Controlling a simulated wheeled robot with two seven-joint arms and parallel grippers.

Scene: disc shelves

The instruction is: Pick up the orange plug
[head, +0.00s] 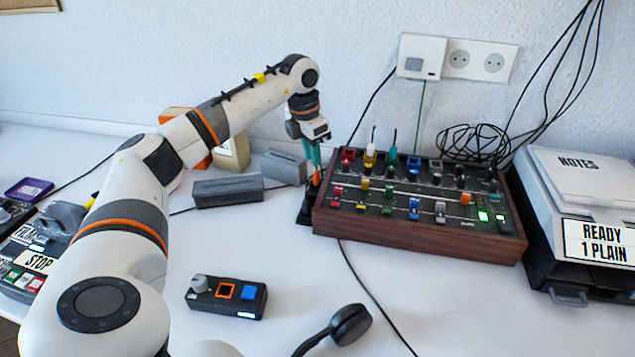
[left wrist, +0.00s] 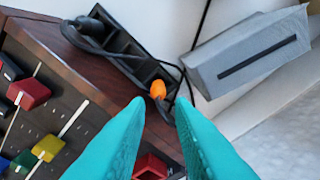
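The orange plug (left wrist: 157,89) sits at the near end of a black socket strip (left wrist: 125,48) in the left wrist view. In the head view the plug (head: 316,180) is a small orange spot just under my left gripper (head: 313,164). The left gripper's teal fingers point down at the strip. In the left wrist view the fingertips (left wrist: 159,106) are apart with nothing between them, and the plug shows just beyond them. The plug's lower part is hidden in the strip. My right gripper is in neither view.
A wood-sided mixer (head: 420,237) with knobs stands close right of the strip. Grey blocks (head: 228,191) lie to the left. A black plug (left wrist: 88,28) and cables crowd the strip. A small control box (head: 226,297) sits in front, with bare table around it.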

